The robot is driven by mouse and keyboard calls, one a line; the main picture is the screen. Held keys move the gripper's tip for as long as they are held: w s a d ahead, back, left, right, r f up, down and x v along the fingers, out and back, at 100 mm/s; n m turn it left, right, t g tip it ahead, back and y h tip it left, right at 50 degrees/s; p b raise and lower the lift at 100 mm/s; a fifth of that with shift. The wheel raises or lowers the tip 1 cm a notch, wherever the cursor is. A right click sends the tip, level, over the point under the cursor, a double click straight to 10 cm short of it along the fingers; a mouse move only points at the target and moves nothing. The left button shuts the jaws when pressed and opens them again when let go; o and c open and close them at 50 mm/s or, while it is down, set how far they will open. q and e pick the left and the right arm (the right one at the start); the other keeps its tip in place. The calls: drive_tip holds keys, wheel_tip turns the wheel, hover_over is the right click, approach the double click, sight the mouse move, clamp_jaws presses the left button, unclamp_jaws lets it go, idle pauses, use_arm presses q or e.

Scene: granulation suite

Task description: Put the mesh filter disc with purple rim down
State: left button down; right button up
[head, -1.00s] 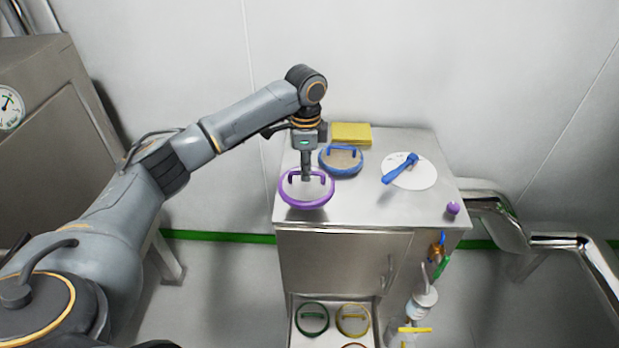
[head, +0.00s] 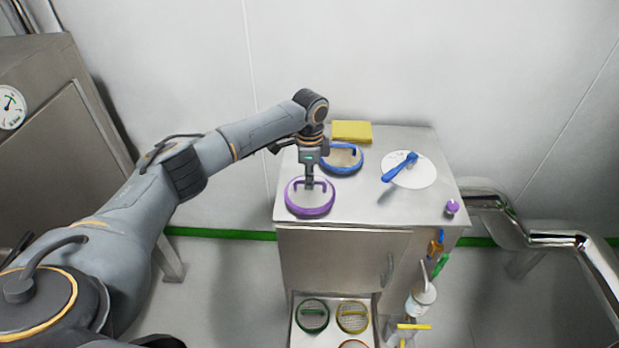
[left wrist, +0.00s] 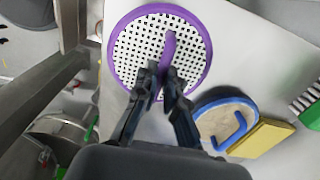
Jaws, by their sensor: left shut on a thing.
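The mesh filter disc with purple rim (head: 311,209) is at the front left of the steel cabinet top (head: 375,208). It looks level and at or just above the surface; I cannot tell if it touches. In the left wrist view the disc (left wrist: 128,47) shows white perforated mesh and a purple bar handle. My left gripper (head: 309,186) is above the disc, pointing down and shut on its handle. It also shows in the left wrist view (left wrist: 163,88), with its fingertips at the handle. My right gripper is not in view.
A blue-rimmed disc (head: 342,170) lies close behind the purple one, with a yellow pad (head: 351,132) beyond. A white round sheet with a blue tool (head: 400,167) and a purple knob (head: 452,207) are to the right. The front middle of the top is clear.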

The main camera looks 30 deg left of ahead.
use_arm(q)
drive_tip(key=c, duration=1.4)
unclamp_jaws()
drive_tip(key=shift+f, duration=0.1)
drive_tip(key=shift+c, duration=0.2)
wheel_tip(320, 180, up, 12)
drive_tip(key=b, duration=0.1)
drive_tip(key=shift+r, duration=0.2)
drive_tip(key=shift+d+f, duration=0.1)
